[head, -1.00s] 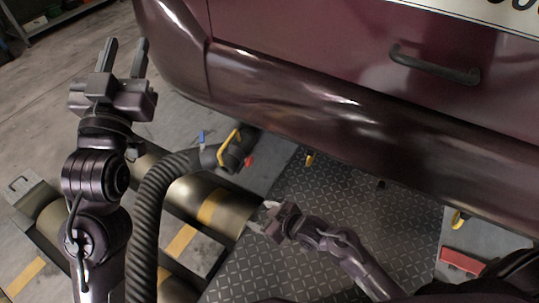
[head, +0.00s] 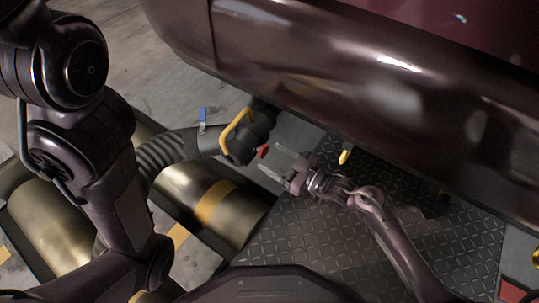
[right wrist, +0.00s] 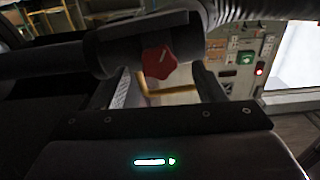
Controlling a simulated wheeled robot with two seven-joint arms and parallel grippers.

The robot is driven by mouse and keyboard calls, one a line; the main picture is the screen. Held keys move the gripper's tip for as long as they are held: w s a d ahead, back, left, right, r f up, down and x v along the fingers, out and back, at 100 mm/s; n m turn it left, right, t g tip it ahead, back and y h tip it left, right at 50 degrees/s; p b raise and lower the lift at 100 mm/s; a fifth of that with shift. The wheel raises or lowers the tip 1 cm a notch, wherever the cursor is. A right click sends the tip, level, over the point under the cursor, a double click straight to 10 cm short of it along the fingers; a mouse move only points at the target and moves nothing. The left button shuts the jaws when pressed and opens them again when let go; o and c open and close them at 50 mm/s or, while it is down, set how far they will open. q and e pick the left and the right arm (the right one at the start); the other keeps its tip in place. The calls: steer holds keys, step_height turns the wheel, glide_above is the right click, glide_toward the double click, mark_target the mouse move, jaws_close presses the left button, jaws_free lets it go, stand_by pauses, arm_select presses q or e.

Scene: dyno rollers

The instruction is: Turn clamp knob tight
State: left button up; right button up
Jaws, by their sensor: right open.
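The red clamp knob (head: 263,152) is on the dark nozzle (head: 249,135) at the end of the ribbed hose, under the car's rear edge. It shows as a lobed red knob (right wrist: 160,62) in the right wrist view. My right gripper (head: 268,158) is open and points at the knob. In the right wrist view, the knob appears between the two fingers (right wrist: 163,84), near their tips; I cannot tell whether they touch it. My left arm crosses the left of the head view, and its gripper is out of frame.
The dark red car bumper (head: 330,70) hangs over the nozzle. Brass rollers (head: 200,200) lie below, beside a dark tread plate (head: 310,235).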

steer(key=shift+w+a+f, duration=0.15)
steer(key=shift+w+a, duration=0.25)
steer(key=shift+a, duration=0.15)
steer(key=shift+w+a+b, duration=0.35)
steer(key=shift+a+b, duration=0.1)
